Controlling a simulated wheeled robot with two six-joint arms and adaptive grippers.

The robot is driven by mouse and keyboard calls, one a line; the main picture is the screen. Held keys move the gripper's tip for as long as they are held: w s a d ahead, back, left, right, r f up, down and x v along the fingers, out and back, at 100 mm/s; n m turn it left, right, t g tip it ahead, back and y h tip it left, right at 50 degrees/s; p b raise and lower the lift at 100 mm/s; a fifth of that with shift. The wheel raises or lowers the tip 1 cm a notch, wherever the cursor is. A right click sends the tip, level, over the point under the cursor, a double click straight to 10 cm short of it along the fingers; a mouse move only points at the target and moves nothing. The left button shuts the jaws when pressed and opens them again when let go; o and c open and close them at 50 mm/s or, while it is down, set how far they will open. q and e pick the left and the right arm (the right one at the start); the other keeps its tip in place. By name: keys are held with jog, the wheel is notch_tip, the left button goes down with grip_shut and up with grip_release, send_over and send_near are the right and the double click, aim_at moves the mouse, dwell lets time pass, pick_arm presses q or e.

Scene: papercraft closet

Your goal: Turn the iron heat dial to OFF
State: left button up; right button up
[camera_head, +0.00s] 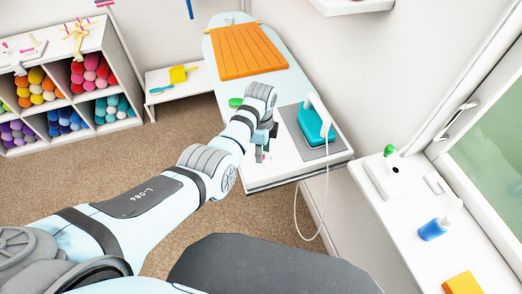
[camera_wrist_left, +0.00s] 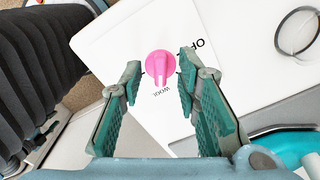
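The pink heat dial (camera_wrist_left: 160,66) sits on a white panel (camera_wrist_left: 120,50) in the left wrist view. Its raised ridge runs toward the printed word WOOL, which appears upside down below it. The OFF label lies to the upper right, partly hidden by a finger. My left gripper (camera_wrist_left: 160,61) is open, with one fingertip to each side of the dial and gaps showing between. In the head view my left gripper (camera_head: 262,142) is over the near end of the ironing station, and the dial is mostly hidden there. The teal iron (camera_head: 313,126) rests on a grey pad. My right gripper is out of view.
The iron's white cord (camera_head: 297,212) hangs down in front of the station. A white counter (camera_head: 400,215) with a blue bottle (camera_head: 433,229) stands at right. Yarn shelves (camera_head: 70,85) stand at left.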

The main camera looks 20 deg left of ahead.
pick_arm(q)
grip_shut()
